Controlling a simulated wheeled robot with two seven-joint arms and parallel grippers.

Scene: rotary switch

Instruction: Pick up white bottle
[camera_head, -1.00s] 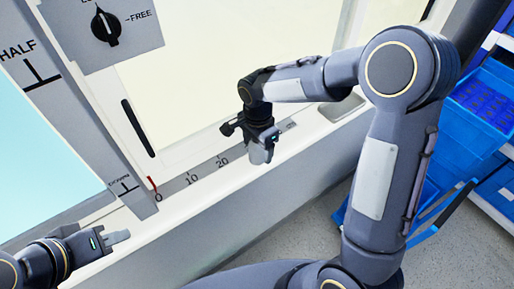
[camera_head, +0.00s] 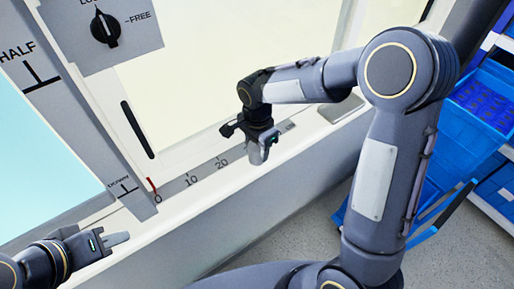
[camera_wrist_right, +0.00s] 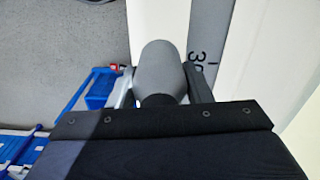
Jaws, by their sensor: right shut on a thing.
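My right gripper (camera_head: 262,154) is above the pale ledge, by the number scale in the head view. In the right wrist view my right gripper (camera_wrist_right: 163,90) is shut on a grey, rounded thing (camera_wrist_right: 161,66) between its fingers. I cannot tell whether this is the white bottle; no other bottle shows. My left gripper (camera_head: 118,238) is at the lower left in the head view, with no object visible in it. Its fingers look close together, but whether it is open or shut is unclear.
A grey panel with a black rotary knob (camera_head: 105,28) is at the upper left. A scale strip (camera_head: 190,182) runs along the pale ledge (camera_head: 200,220). A shallow grey recess (camera_head: 338,110) lies behind my right arm. Blue crates (camera_head: 478,115) stand at the right.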

